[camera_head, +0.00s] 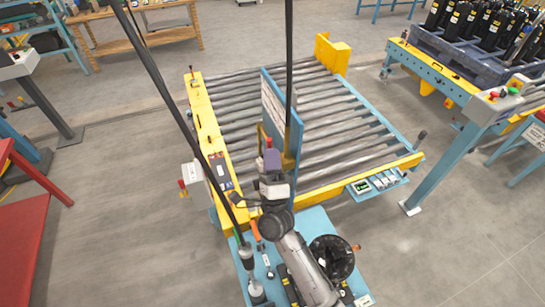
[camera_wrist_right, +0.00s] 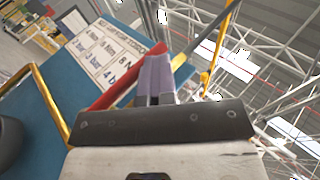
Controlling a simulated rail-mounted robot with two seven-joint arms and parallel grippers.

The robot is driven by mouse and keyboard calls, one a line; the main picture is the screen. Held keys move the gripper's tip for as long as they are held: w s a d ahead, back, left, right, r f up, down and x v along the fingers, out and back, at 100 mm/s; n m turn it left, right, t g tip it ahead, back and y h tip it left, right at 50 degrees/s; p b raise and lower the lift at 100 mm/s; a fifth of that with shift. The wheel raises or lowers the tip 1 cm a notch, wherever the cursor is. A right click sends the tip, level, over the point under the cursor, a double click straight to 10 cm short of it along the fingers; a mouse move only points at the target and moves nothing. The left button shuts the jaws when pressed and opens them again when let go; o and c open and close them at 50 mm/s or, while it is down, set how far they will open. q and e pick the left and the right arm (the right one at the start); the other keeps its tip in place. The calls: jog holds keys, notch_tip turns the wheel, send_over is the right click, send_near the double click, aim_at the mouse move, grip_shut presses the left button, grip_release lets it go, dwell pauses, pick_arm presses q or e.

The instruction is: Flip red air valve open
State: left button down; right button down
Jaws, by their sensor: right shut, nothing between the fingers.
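The red air valve handle (camera_wrist_right: 118,88) shows in the right wrist view as a long red bar, slanting from lower left to upper right against a blue panel (camera_wrist_right: 40,115). My right gripper (camera_wrist_right: 155,75) has its grey-purple fingers shut and empty, in front of the handle. In the head view the right gripper (camera_head: 271,158) is beside the upright blue panel (camera_head: 290,135), above the front of the roller conveyor. The valve body is hidden. My left gripper is not in view.
A yellow pipe (camera_wrist_right: 48,100) runs beside the panel, near a white printed label (camera_wrist_right: 108,50). The roller conveyor (camera_head: 335,115) has a yellow side rail (camera_head: 207,130). A blue tool shelf (camera_head: 312,222) is below my arm. Dark hoses hang nearby.

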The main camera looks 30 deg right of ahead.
jog(key=shift+s+a+r, duration=0.15)
jog(key=shift+s, duration=0.15)
jog(key=s+a+b, duration=0.2)
jog(key=s+a, duration=0.2)
jog(key=s, duration=0.8)
jog(key=shift+s+a, duration=0.15)
jog(key=shift+s, duration=0.2)
